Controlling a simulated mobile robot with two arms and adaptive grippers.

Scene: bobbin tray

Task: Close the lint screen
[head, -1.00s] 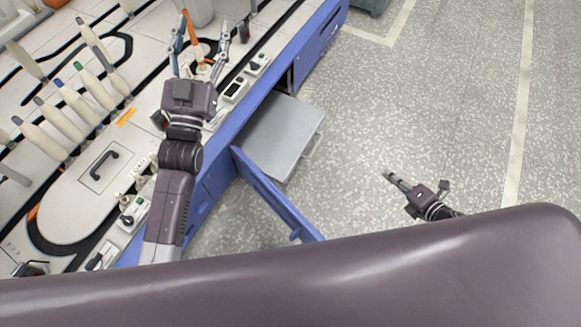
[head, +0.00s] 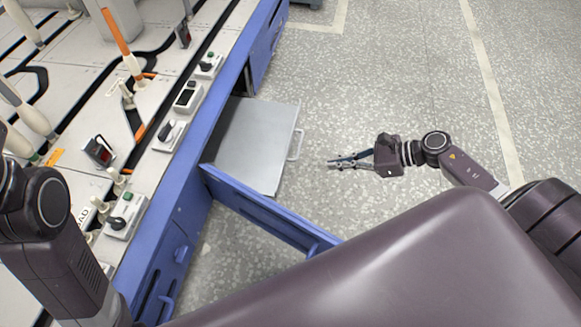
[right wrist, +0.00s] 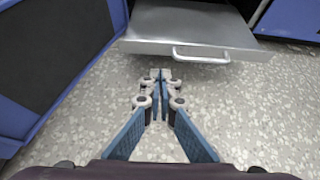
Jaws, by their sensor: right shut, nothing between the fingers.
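The lint screen looks like the flat grey metal drawer (head: 252,140), sticking out from an opening low in the blue machine side. Its handle (head: 298,145) is on its outer edge. In the right wrist view the drawer (right wrist: 185,25) lies ahead, with the handle (right wrist: 202,58) just beyond and right of my fingertips. My right gripper (head: 334,162) is shut and empty, right of the handle and apart from it; its closed fingers (right wrist: 158,78) also show in the right wrist view. My left arm enters at the left edge; its gripper is out of view.
A blue door (head: 265,210) stands open on the near side of the drawer; its dark inner panel (right wrist: 55,45) fills the left of the right wrist view. The machine top (head: 75,85) carries bobbins and switches. The speckled floor (head: 390,80) to the right is clear.

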